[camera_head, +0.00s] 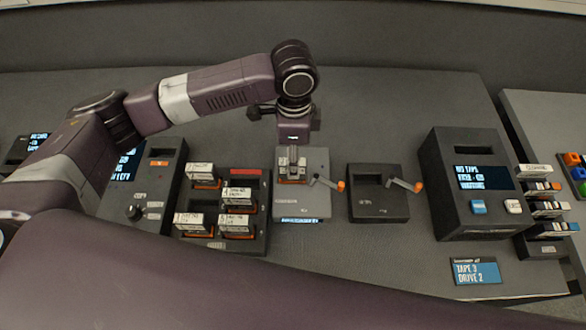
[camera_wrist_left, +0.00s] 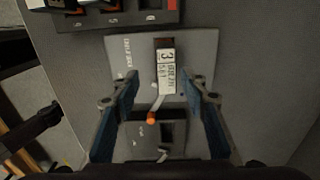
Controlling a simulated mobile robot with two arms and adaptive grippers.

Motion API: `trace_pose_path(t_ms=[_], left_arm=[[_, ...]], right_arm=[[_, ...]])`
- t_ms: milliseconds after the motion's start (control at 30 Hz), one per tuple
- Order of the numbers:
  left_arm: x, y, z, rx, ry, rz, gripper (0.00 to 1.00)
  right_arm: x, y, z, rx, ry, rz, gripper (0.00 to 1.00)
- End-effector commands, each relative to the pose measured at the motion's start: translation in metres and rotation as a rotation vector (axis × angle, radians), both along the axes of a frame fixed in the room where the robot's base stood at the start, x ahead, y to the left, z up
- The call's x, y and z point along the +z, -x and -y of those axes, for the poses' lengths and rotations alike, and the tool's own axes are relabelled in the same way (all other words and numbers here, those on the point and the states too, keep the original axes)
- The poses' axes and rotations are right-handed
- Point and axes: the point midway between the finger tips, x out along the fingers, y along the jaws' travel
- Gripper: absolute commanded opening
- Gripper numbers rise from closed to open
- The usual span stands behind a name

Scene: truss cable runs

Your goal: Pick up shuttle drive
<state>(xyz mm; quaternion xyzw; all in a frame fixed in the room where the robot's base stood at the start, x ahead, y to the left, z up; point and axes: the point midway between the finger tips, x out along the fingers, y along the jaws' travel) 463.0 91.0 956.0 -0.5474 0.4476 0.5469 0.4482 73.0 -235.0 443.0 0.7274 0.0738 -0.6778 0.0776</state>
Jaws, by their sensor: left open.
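The light grey drive unit (camera_head: 302,203) stands mid-table, with a crank lever ending in an orange knob (camera_head: 341,186) at its right. A white-labelled cartridge marked 3 (camera_wrist_left: 166,72) sits on the unit's face in the left wrist view. My left gripper (camera_head: 292,158) is above the unit, pointing down. In the left wrist view the left gripper (camera_wrist_left: 160,83) is open, with blue-grey fingers on either side of the cartridge and apart from it. In the head view the gripper partly hides the cartridge. My right gripper is not in view.
A cartridge rack (camera_head: 258,242) stands left of the unit. A dark drive (camera_head: 378,206) with another orange-knobbed crank is close on its right. Further right are a console (camera_head: 470,185) and a sign reading TAPE 3 DRIVE 2 (camera_head: 475,271). Table behind is clear.

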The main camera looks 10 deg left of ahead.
Motion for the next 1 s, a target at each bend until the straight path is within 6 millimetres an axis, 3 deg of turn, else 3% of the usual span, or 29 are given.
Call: trace_pose_path(t_ms=[300,567,933,1000], left_arm=[[-0.041,-0.005,-0.005,0.001,-0.001,0.000,0.41],[-0.045,-0.005,-0.005,-0.001,0.000,0.002,0.41],[-0.044,-0.005,-0.005,0.000,0.000,0.002,0.01],[-0.044,-0.005,-0.005,0.000,0.000,0.002,0.00]], right_arm=[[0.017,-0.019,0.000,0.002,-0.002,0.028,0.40],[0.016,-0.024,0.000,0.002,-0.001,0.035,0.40],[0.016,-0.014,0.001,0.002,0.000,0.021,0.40],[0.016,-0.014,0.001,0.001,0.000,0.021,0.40]])
